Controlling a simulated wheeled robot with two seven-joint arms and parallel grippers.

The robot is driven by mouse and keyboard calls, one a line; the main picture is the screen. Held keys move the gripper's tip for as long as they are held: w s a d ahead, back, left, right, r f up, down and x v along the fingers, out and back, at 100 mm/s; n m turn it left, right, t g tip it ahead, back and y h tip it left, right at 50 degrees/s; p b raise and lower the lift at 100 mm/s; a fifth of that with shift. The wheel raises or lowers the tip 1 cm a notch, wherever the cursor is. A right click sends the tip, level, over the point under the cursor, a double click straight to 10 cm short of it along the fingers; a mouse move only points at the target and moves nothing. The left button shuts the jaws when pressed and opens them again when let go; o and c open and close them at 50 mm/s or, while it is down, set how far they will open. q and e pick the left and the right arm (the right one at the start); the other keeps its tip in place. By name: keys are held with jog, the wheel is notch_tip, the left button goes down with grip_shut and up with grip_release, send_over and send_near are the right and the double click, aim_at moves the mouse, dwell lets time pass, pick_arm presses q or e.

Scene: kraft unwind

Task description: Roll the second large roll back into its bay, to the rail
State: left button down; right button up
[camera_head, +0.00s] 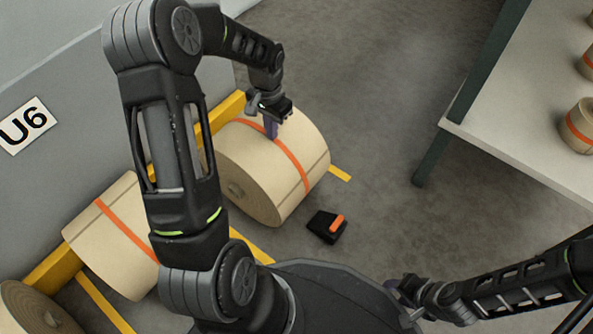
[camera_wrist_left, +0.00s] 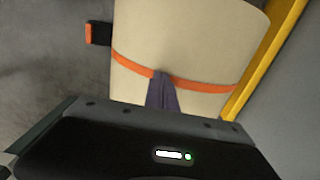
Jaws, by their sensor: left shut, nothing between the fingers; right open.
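A large kraft roll (camera_head: 248,172) with an orange band lies on its side on the floor at the centre, beside the yellow rail (camera_head: 226,113). In the left wrist view the roll (camera_wrist_left: 195,40) fills the middle, with the yellow rail (camera_wrist_left: 268,60) close along its right side. I cannot tell whether they touch. My left gripper (camera_head: 271,132) is shut and empty, its purple fingertips at the roll's upper surface by the band. The fingers (camera_wrist_left: 160,88) also show in the left wrist view. My right gripper (camera_head: 408,298) is open and empty at lower right, away from the roll.
Another banded roll (camera_head: 112,235) lies to the left, and part of a third (camera_head: 32,312) shows at lower left. A black wedge-like block (camera_head: 327,226) with an orange strip lies on the floor right of the central roll. A table (camera_head: 500,125) holding small rolls stands at right.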

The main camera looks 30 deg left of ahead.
aim_at(259, 128)
pick_arm(q)
jog(key=shift+a, duration=0.1)
dwell(0.7)
jog(key=shift+w+a+p, duration=0.1)
jog(key=shift+a+p, duration=0.2)
jog(key=shift+a, duration=0.75)
jog(key=shift+f, duration=0.1)
jog(key=shift+a, duration=0.1)
jog(key=shift+a+p, duration=0.35)
jog(key=shift+a, duration=0.7)
jog(key=shift+w, duration=0.1)
jog(key=shift+w+a+r+p, duration=0.1)
jog(key=shift+a+r+p, duration=0.05)
jog(key=shift+a, duration=0.4)
jog(key=shift+a+r+p, duration=0.1)
jog(key=shift+a+p, duration=0.05)
jog(key=shift+a, duration=0.5)
